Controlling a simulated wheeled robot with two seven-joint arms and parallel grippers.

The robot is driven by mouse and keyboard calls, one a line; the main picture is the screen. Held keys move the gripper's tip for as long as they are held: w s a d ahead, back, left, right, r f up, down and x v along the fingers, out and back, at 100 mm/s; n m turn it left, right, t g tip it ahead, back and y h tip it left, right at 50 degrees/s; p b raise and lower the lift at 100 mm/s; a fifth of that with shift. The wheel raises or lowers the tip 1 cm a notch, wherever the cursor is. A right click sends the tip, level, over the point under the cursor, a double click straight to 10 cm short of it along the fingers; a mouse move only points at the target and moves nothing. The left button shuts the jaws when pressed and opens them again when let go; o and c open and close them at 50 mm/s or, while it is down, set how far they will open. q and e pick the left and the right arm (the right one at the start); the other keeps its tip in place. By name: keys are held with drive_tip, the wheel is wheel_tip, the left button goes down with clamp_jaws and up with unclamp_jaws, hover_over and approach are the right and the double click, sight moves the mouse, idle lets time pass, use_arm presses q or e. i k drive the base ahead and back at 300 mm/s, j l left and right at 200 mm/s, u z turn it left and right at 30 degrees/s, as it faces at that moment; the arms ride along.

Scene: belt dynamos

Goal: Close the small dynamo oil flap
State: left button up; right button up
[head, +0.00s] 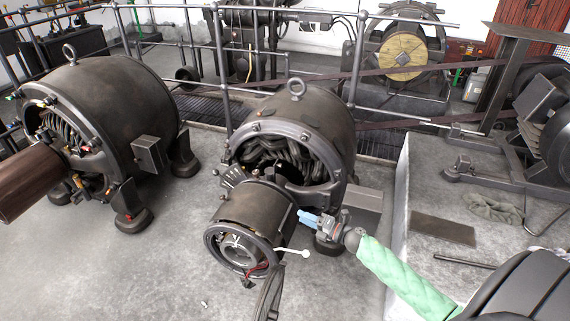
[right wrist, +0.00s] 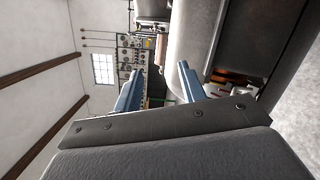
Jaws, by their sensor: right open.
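The small dynamo (head: 325,120) stands in the middle of the head view, a dark drum with a lifting ring on top and coils showing in its open front end. Its round front bearing housing (head: 250,208) points toward me. My right gripper (head: 309,218) is just right of this housing, its blue fingers pointing left. I cannot tell whether they touch it. In the right wrist view, the two blue fingers (right wrist: 160,68) are apart with nothing gripped, close to a dark curved casing (right wrist: 200,40). I cannot make out the oil flap for sure. My left gripper is out of view.
A pale lever with a round knob (head: 304,253) sticks out below my right gripper. A larger dynamo (head: 115,100) stands on the left. Metal railings (head: 222,60) run behind both. A raised concrete block (head: 440,190) is on the right. The floor at front left is clear.

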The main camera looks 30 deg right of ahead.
sight(276, 165)
drive_tip(key=i+l, duration=0.65)
drive_tip(key=i, duration=0.1)
